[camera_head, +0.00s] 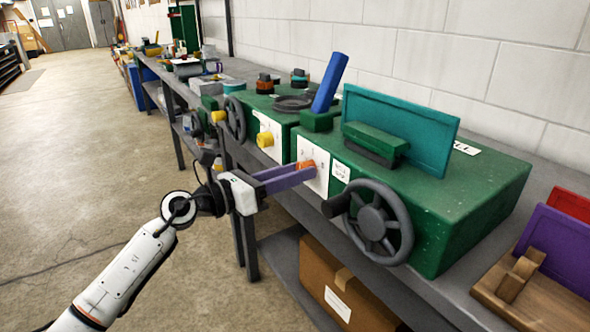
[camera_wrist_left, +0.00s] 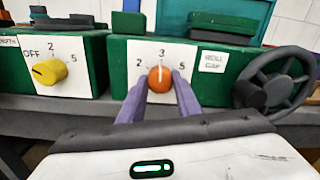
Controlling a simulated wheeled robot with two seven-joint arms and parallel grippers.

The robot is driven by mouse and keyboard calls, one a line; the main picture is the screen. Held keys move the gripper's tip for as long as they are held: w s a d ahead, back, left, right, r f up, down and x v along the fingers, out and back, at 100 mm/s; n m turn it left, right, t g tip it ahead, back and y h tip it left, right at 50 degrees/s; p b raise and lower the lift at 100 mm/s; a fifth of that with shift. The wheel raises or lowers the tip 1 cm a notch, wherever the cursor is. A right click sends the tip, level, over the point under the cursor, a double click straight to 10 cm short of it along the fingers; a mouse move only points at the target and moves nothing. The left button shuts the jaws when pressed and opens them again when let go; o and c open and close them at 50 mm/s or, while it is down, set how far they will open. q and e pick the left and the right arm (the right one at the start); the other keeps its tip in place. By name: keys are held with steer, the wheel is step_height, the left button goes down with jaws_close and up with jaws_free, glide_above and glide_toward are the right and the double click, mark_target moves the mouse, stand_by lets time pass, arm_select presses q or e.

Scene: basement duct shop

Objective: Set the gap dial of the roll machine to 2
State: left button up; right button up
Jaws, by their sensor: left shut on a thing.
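The orange gap dial (camera_wrist_left: 161,78) sits on a white plate on the front of the green roll machine (camera_head: 450,205). The plate is marked 2, 3 and 5, and a label reading ROLL GAP (camera_wrist_left: 214,61) is to its right. The dial's pale pointer line stands upright, toward 3. The dial also shows in the head view (camera_head: 305,165), partly hidden by the fingers. My left gripper (camera_head: 308,172) is shut on the dial, one purple finger on each side of it. My right gripper is not in view.
A grey handwheel (camera_head: 374,222) with a dark knob juts out just right of the dial. A second green machine with a yellow knob (camera_wrist_left: 49,71) marked OFF, 2 and 5 stands to the left. Both stand on a grey bench. The floor at left is clear.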

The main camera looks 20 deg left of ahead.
arm_select(q)
steer(key=shift+n+p, duration=5.05)
steer(key=shift+n, duration=0.65)
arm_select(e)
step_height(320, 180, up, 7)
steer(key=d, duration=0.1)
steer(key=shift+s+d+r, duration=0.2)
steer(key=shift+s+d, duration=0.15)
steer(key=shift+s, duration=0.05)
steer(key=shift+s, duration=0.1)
arm_select(q)
steer(key=o, duration=1.1)
steer(key=shift+c, duration=0.2)
steer(key=b+v, duration=0.1)
steer(key=v, duration=0.9)
steer(key=shift+s+b, duration=0.2)
steer(key=shift+b, duration=0.15)
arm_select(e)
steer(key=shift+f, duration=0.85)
